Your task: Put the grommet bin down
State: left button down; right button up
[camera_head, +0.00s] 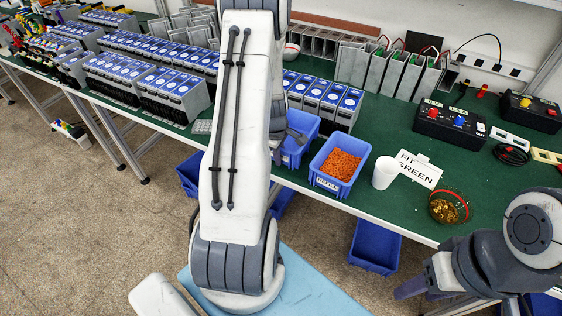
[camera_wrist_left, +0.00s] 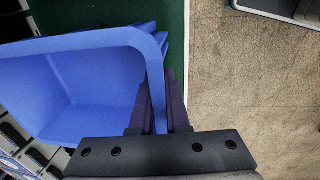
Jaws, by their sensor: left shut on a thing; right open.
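My left gripper (camera_wrist_left: 158,100) is shut on the rim of a blue bin (camera_wrist_left: 85,75), one finger on each side of the wall. The visible inside of this bin looks empty. In the head view the held bin (camera_head: 298,150) is partly hidden by my left arm, at the front edge of the green table. I cannot tell whether it touches the table. My right gripper (camera_head: 412,288) is open, low at the right, in front of the table.
A white cup (camera_head: 384,172), a "FIT GREEN" card (camera_head: 418,170) and a red-rimmed bowl of brass parts (camera_head: 448,207) stand right of the bins. Rows of grey-blue units (camera_head: 325,97) stand behind. A blue bin (camera_head: 375,246) is below the table edge.

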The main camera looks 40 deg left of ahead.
pick_arm(q)
jog(key=shift+f, duration=1.3)
jog(key=shift+f+b, duration=0.2)
jog(key=shift+b, duration=0.15)
jog(key=c, duration=0.9)
grip_release()
jog(key=shift+r, duration=0.15)
